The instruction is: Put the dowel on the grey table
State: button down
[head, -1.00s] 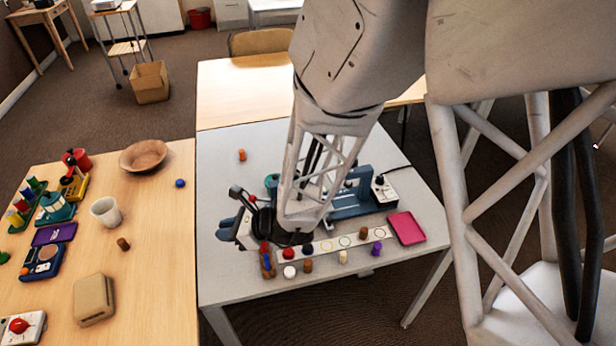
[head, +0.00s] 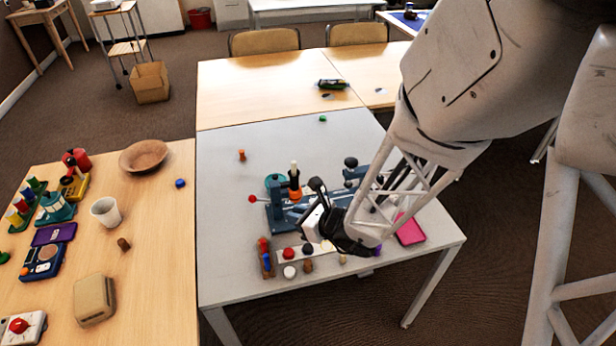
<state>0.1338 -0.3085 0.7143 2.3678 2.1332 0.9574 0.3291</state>
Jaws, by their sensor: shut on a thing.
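My gripper (head: 304,218) is low over the front half of the grey table (head: 225,255), just right of the blue machine's left end. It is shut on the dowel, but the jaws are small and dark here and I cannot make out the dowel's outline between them. A pale upright cylinder (head: 294,168) with dark and orange parts below it shows just beyond the jaws. I cannot tell whether it belongs to the dowel or the machine.
A pink tray (head: 410,230) is at right. The grey table's back and left are mostly clear, with an orange peg (head: 241,155).

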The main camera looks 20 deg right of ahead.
jog(key=s+d+m+t+h, duration=0.2)
jog(key=s+d+m+h, duration=0.1)
jog(key=d, duration=0.4)
jog(key=s+d+m+t+h, duration=0.1)
jog(key=s+d+m+h, duration=0.15)
jog(key=d, duration=0.45)
send_over(360, 261)
notch_tip(360, 261, down, 6)
jog(key=shift+h, duration=0.45)
jog(key=shift+m, duration=0.25)
jog(key=shift+f, duration=1.95)
jog(key=shift+f, duration=2)
jog(key=shift+f, duration=0.15)
